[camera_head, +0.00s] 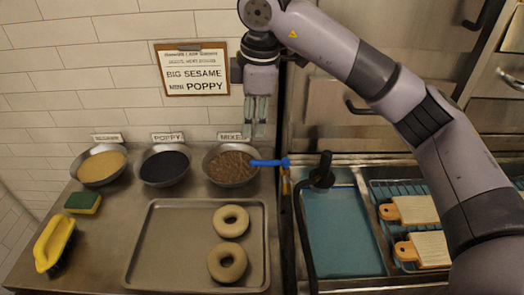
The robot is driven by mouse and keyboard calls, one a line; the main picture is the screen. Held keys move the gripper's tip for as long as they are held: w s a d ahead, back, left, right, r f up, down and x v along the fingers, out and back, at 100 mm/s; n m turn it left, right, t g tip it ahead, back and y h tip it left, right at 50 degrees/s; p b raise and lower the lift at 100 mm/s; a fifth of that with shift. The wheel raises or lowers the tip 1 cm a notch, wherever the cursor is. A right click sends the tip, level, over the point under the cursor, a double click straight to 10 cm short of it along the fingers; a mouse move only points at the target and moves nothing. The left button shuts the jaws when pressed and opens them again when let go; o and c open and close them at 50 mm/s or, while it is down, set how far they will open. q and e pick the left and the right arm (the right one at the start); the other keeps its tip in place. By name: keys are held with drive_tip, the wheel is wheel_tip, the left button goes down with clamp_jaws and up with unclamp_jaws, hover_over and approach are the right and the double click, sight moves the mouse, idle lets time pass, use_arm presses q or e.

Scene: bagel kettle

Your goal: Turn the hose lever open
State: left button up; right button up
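The blue hose lever (268,162) sticks out to the left over the edge of the mixed-topping bowl, from a small brass-coloured valve (286,184) at the left edge of the basin. A black hose (305,230) with a dark nozzle (322,175) is beside it. My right gripper (260,134) points down above the lever and appears apart from it. Its fingers look close together, but I cannot tell whether they are shut. Nothing shows between them. My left gripper is not in view.
A tray (150,245) with two bagels lies in front of bowls of sesame (101,167), poppy (165,167) and mix (229,168). A sponge (83,203) and a yellow brush (53,243) are left. A blue water basin (345,230) and wooden boards (415,209) are right.

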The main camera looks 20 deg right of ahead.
drive_tip(key=d+r+m+h, duration=0.1)
drive_tip(key=d+r, duration=0.1)
drive_tip(key=d, duration=0.1)
drive_tip(key=p, duration=0.4)
approach(264, 161)
drive_tip(key=f, duration=0.2)
drive_tip(key=w+f, duration=0.1)
drive_tip(key=f, duration=0.5)
drive_tip(key=shift+w+d+f, duration=0.1)
drive_tip(key=shift+w, duration=0.1)
drive_tip(key=shift+c, duration=0.5)
clamp_jaws()
